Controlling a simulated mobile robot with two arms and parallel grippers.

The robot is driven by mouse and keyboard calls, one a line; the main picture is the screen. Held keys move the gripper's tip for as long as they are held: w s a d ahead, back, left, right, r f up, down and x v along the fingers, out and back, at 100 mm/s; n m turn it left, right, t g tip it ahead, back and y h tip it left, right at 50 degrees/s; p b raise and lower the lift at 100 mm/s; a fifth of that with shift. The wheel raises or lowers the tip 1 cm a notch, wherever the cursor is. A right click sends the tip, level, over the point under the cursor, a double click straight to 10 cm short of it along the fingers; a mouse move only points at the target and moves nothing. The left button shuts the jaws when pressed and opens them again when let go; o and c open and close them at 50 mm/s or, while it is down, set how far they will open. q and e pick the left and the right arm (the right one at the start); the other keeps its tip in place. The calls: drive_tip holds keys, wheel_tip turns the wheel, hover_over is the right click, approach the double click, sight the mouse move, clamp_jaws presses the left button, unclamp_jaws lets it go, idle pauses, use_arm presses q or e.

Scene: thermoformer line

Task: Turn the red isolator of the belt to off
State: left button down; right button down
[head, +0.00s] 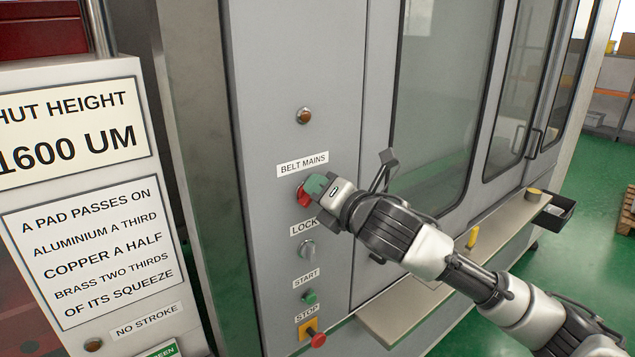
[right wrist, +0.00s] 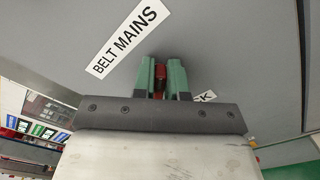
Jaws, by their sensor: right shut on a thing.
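The red isolator (head: 304,196) sits on the grey cabinet panel just below the label BELT MAINS (head: 303,165). My right gripper (head: 313,187) is at the isolator, its green fingers shut on the red handle. In the right wrist view the red handle (right wrist: 159,77) shows between the two green fingers (right wrist: 161,80), with the BELT MAINS label (right wrist: 128,38) to the left. The fingers hide much of the isolator, so its exact angle cannot be told. My left gripper is not in view.
Below are a LOCK switch (head: 307,249), a green START button (head: 310,297) and a red STOP button (head: 318,340). An amber lamp (head: 304,116) is above. A ledge (head: 400,315) juts out below my arm.

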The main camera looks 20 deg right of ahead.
drive_tip(key=shift+w+d+f+m+p, duration=0.1)
drive_tip(key=shift+f+m+p, duration=0.1)
drive_tip(key=shift+m, duration=1.2)
drive_tip(key=shift+s+d+f+m+p, duration=0.1)
drive_tip(key=shift+f+m+p, duration=0.15)
drive_tip(key=shift+m, duration=1.15)
drive_tip(key=shift+w+d+f+m+p, duration=0.1)
drive_tip(key=shift+f+m+p, duration=0.1)
drive_tip(key=shift+m, duration=1.2)
drive_tip(key=c, duration=1.2)
unclamp_jaws()
drive_tip(key=shift+o, duration=0.2)
